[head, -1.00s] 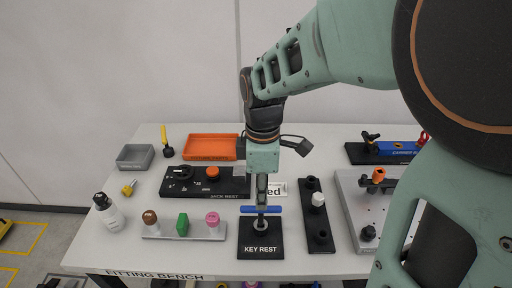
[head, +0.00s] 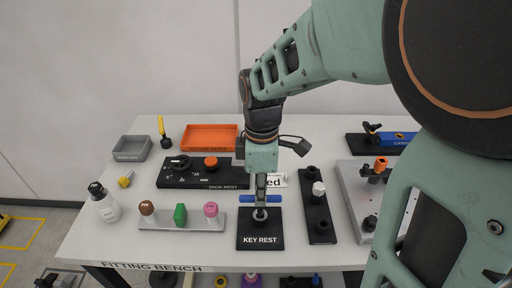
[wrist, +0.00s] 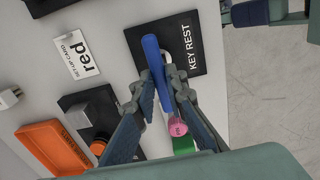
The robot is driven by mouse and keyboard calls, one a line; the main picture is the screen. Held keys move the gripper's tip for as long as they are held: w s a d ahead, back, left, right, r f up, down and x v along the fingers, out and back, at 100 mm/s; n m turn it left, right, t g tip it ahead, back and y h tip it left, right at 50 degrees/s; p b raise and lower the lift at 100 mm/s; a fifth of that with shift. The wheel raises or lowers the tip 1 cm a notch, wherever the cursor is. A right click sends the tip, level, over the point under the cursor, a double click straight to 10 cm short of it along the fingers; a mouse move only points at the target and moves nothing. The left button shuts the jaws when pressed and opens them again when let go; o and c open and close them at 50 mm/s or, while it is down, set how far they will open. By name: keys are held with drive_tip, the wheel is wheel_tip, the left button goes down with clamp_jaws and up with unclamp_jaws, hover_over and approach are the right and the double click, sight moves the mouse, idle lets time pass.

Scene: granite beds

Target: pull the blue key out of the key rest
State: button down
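The blue key shows as a blue crossbar (head: 247,198) above the black key rest (head: 276,230), lying left to right in the head view. Its shaft goes down toward a round grey collar on the rest and is mostly hidden. My gripper (head: 261,203) points straight down over the middle of the crossbar. In the wrist view the blue crossbar (wrist: 153,55) lies between my two fingertips (wrist: 155,78), one on each side, with a narrow spread. I see no firm contact. The key rest (wrist: 187,35) lies beyond the fingers there.
A rail with brown, green and pink knobs (head: 182,224) is left of the rest. A black block with a white piece (head: 318,205) is close on the right. The jack rest (head: 200,180), orange tray (head: 209,138) and a card (head: 279,180) are behind.

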drive_tip(key=shift+r+p, duration=0.7)
drive_tip(key=shift+r, duration=0.1)
drive_tip(key=shift+r+p, duration=1.75)
drive_tip(key=shift+r, duration=0.4)
